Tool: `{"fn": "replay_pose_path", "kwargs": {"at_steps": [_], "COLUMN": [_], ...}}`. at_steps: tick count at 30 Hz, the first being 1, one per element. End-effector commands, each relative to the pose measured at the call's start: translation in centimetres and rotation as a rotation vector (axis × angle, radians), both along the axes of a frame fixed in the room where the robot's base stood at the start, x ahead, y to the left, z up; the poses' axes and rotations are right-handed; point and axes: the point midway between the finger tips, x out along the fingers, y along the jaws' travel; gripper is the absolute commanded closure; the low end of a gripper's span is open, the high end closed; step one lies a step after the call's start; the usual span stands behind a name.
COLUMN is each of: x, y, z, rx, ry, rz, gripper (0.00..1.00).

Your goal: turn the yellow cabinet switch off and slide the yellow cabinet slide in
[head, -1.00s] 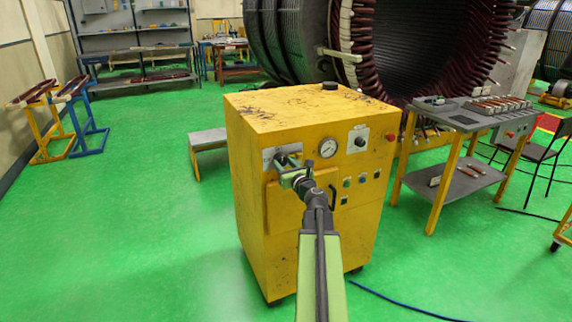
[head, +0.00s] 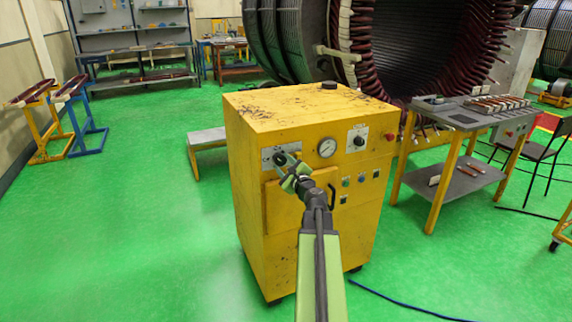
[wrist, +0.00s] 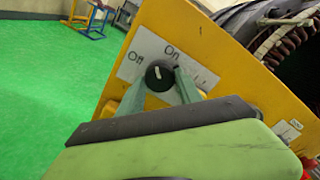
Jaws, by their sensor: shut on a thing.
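The yellow cabinet (head: 265,240) stands on the green floor in front of me. Its black round switch (wrist: 159,75) sits on a white label plate (wrist: 143,46) with lettering on it, and its white mark runs nearly upright in the tilted wrist view. In the head view the switch (head: 279,158) is at the cabinet front's upper left. My gripper (wrist: 160,82) has one finger on each side of the switch and is shut on it. I cannot tell which part is the slide. A front panel (head: 283,207) lies partly behind my gripper.
A gauge (head: 327,148), a second knob (head: 358,140) and a black handle (head: 332,196) are on the cabinet front, right of my gripper. A grey cart (head: 465,115) stands to the right.

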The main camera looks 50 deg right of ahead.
Motion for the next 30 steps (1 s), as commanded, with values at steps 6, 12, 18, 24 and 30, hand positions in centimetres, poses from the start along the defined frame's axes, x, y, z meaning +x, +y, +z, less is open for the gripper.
{"fn": "replay_pose_path", "kwargs": {"at_steps": [6,12,18,24,30], "x": [-0.21,-0.21,-0.2,-0.19,-0.19], "y": [-0.2,-0.19,-0.17,-0.15,-0.14], "z": [-0.06,-0.06,-0.05,-0.06,-0.06], "rx": [-0.19,-0.363,-0.518,-0.637,-0.71], "ry": [0.079,0.15,0.213,0.261,0.291], "rz": [-0.006,-0.005,-0.005,-0.004,-0.004], "gripper": [0.99,0.99,0.99,0.99,0.99]}}
